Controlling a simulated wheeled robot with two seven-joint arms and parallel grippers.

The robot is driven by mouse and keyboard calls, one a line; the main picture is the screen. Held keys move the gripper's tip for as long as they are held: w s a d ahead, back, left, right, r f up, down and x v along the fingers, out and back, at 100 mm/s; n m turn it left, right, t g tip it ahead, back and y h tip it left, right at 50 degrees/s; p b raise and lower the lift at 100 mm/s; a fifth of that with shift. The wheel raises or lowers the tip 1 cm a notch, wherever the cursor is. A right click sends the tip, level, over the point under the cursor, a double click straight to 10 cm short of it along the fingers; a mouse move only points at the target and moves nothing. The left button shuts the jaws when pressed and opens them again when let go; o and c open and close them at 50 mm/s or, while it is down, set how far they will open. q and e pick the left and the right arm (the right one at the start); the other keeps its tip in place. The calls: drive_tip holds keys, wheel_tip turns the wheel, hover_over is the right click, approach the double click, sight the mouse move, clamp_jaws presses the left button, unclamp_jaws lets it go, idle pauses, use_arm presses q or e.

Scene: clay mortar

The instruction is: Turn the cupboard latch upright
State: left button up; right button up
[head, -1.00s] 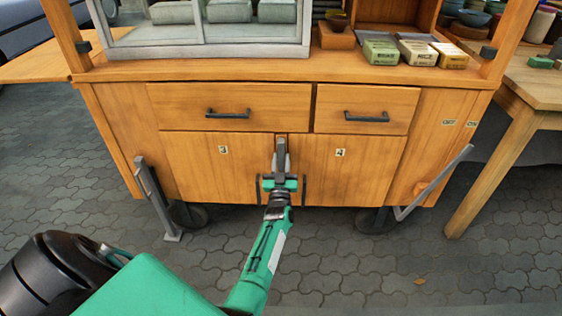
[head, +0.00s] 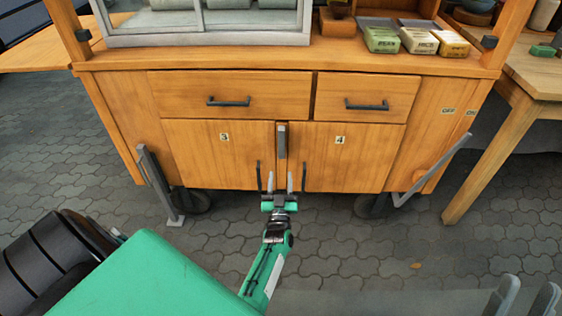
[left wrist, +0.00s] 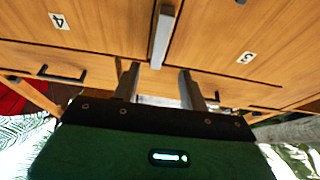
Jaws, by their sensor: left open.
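The cupboard latch (head: 282,141) is a grey bar at the seam between door 3 (head: 215,160) and door 4 (head: 350,160). It stands upright in the head view. The left wrist view also shows the latch (left wrist: 161,38), its end in line with the gap between my fingers. My left gripper (head: 280,178) is open and empty, just below the latch in the head view and apart from it. Its two grey fingers also show in the left wrist view (left wrist: 159,72). My right gripper (head: 525,293) shows only its finger ends at the bottom right corner, spread apart.
Dark upright door handles (head: 258,176) flank my left fingers closely. Two drawers with dark handles (head: 228,102) sit above the doors. Grey metal props (head: 160,185) stand at the cart's sides. A wooden table (head: 525,90) is at right. The paving in front is clear.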

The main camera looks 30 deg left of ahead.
use_arm(q)
drive_tip(key=shift+v, duration=1.35)
drive_tip(key=shift+r, duration=0.1)
